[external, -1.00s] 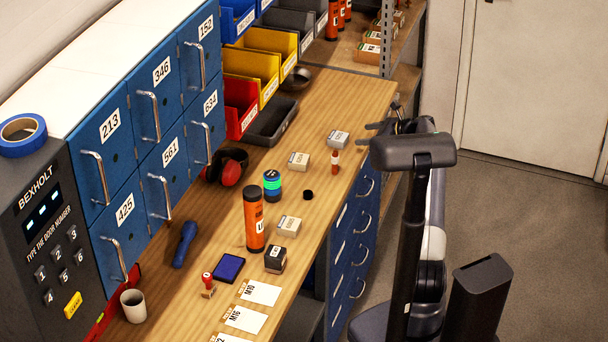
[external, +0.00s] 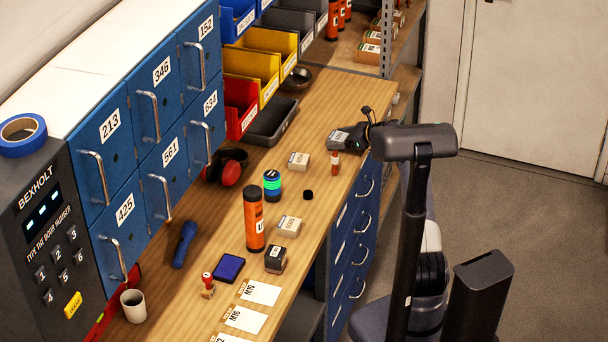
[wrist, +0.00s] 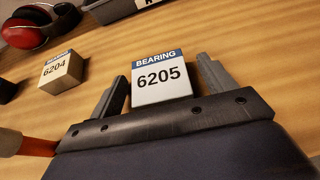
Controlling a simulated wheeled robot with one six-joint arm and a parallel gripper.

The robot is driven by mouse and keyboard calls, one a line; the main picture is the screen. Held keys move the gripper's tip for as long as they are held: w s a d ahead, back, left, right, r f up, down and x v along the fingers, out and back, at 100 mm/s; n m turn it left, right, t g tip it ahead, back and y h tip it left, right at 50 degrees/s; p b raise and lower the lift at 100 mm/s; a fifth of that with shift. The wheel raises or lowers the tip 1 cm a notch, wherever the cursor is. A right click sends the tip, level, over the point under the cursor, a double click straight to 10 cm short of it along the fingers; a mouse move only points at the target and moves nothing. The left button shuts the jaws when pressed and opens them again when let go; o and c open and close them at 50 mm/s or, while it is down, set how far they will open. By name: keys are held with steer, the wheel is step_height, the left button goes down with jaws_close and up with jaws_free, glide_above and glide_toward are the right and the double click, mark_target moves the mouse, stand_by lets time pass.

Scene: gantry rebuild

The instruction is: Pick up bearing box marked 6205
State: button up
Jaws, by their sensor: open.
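The bearing box marked 6205 (wrist: 160,80) is a small box with a white label and a blue "BEARING" band. In the wrist view it stands between the two fingers of my gripper (wrist: 160,88), which are open with a gap showing on the right side. In the external view the box (external: 338,138) lies near the bench's right edge at the back, and my gripper (external: 355,134) reaches it from the right. Whether the fingers touch the box is unclear.
A box marked 6204 (wrist: 62,70) is to the left, with red ear defenders (wrist: 38,25) beyond. An orange-and-white tube (external: 335,160) stands close in front of the 6205 box. Another box (external: 289,226) is nearer the camera. A dark bin (external: 272,122) sits behind.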

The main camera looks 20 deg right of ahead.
steer(key=shift+c, duration=0.4)
steer(key=c, duration=1)
steer(key=shift+c, duration=0.2)
steer(key=shift+r, duration=0.1)
